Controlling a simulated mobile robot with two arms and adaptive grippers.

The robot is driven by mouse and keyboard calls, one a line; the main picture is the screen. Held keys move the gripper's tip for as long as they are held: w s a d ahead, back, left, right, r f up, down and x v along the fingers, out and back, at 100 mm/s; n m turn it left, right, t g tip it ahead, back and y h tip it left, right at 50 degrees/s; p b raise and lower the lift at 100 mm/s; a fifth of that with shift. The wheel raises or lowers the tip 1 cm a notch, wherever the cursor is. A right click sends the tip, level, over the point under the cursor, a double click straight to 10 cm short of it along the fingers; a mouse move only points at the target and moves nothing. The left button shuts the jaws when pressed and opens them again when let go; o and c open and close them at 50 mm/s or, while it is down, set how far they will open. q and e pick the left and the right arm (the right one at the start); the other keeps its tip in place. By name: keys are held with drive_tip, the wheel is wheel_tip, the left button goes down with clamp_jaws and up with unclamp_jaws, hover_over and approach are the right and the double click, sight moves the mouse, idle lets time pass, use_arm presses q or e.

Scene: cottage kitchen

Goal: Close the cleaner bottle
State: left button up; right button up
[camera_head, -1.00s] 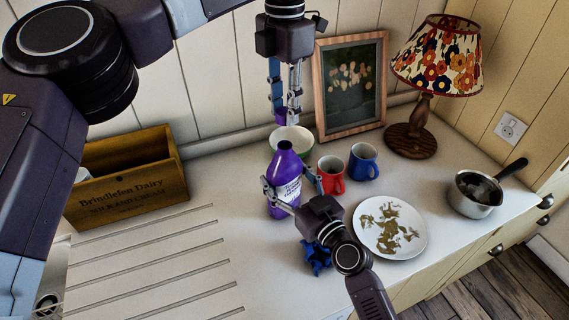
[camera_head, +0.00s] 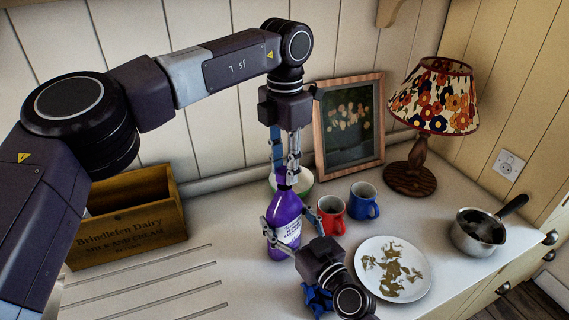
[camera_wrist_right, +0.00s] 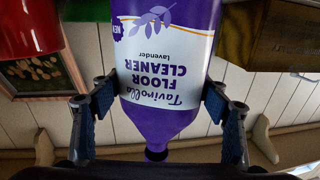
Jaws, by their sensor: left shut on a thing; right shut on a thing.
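The purple cleaner bottle (camera_head: 284,215), with a white label, stands upright on the counter. It also fills the middle of the right wrist view (camera_wrist_right: 160,110), upside down there. My right gripper (camera_head: 284,236) is shut around the bottle's body, with a finger on each side, as the right wrist view shows (camera_wrist_right: 160,98). My left gripper (camera_head: 285,178) points down directly above the bottle and is shut on the small purple cap (camera_head: 281,178). The cap is at the bottle's neck. The fingers mostly hide it, so I cannot tell whether it is seated.
A red mug (camera_head: 331,217) and a blue mug (camera_head: 364,201) stand to the right. A plate (camera_head: 424,285), a blue object (camera_head: 318,300) and a saucepan (camera_head: 478,235) are nearby. A wooden crate (camera_head: 130,222) stands left.

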use_arm(q)
drive_tip(key=shift+f, duration=0.55)
drive_tip(key=shift+f, duration=0.5)
